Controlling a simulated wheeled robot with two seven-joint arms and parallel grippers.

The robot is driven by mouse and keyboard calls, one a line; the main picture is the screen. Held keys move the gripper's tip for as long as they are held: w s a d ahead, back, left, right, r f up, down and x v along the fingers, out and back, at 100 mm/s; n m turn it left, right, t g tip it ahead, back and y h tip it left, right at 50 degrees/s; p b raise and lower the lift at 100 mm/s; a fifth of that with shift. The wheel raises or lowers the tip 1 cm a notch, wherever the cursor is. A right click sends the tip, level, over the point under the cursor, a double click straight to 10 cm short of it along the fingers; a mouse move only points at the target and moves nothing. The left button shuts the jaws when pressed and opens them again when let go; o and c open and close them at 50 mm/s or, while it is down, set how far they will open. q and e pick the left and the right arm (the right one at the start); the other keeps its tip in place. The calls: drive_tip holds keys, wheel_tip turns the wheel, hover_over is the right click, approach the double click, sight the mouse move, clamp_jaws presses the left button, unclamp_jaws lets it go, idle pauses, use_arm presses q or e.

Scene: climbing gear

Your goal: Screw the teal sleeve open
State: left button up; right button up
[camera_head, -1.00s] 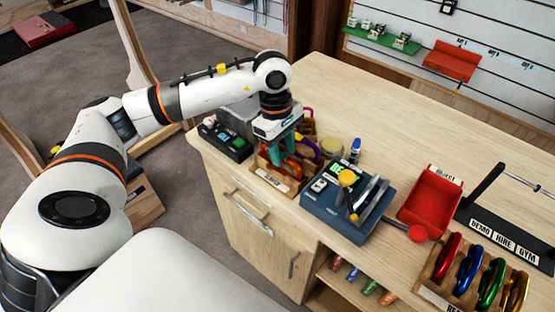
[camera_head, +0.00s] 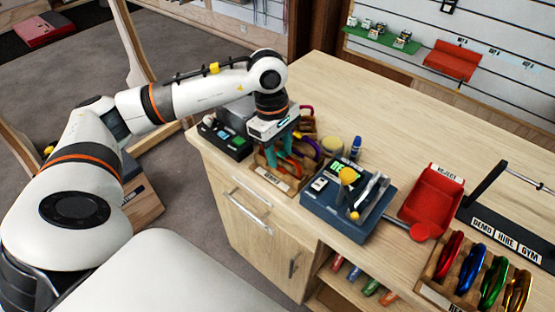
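My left gripper (camera_head: 279,155) points down over a wooden rack (camera_head: 270,177) near the counter's left front edge. Its teal fingers stand apart, so it looks open, with the fingertips down among the carabiners. An orange carabiner (camera_head: 292,168) sits in the rack by the fingers, and a purple one (camera_head: 311,147) stands behind. I cannot make out a separate teal sleeve; the gripper hides part of the rack. My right gripper is not in view.
A dark blue station (camera_head: 335,213) with a yellow knob stands right of the rack, beside a red reject tray (camera_head: 432,202). A rack of coloured carabiners (camera_head: 440,293) is at lower right. A dark box (camera_head: 228,140) is left. The counter's back (camera_head: 350,95) is clear.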

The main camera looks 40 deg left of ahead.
sight(282, 152)
use_arm(q)
drive_tip(key=shift+s, duration=0.55)
drive_tip(key=shift+f+b, duration=0.15)
drive_tip(key=shift+b, duration=0.15)
drive_tip(key=shift+f+b, duration=1.25)
drive_tip(key=shift+f, duration=0.05)
drive_tip(key=shift+w, duration=0.1)
drive_tip(key=shift+w, duration=1.1)
drive_tip(key=shift+s+r, duration=0.1)
drive_tip(key=shift+r, duration=0.05)
